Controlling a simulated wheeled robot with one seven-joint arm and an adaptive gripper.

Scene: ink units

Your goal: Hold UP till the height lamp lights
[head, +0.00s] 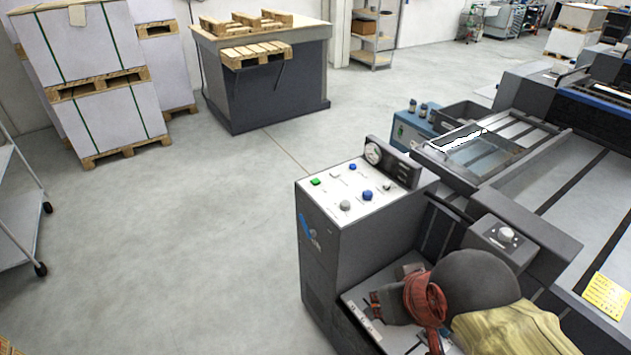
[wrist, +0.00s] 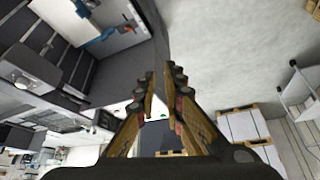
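The control panel (head: 322,196) is the white top of a grey cabinet in the head view. It carries a green button (head: 316,182), a pale button (head: 335,174), a blue button (head: 352,167), a grey knob (head: 345,205), a larger blue knob (head: 367,195) and a small pale knob (head: 387,186). Their labels are too small to read, so I cannot tell which is UP or the height lamp. My gripper (wrist: 161,80) is open and empty, its fingertips a narrow gap apart. In the head view it is low, right of the cabinet, apart from the buttons.
The grey machine (head: 560,180) fills the right side, with a pale knob (head: 506,235) on a raised box. Pallet stacks (head: 95,85) and a dark table (head: 265,95) stand behind. The floor left of the cabinet is clear.

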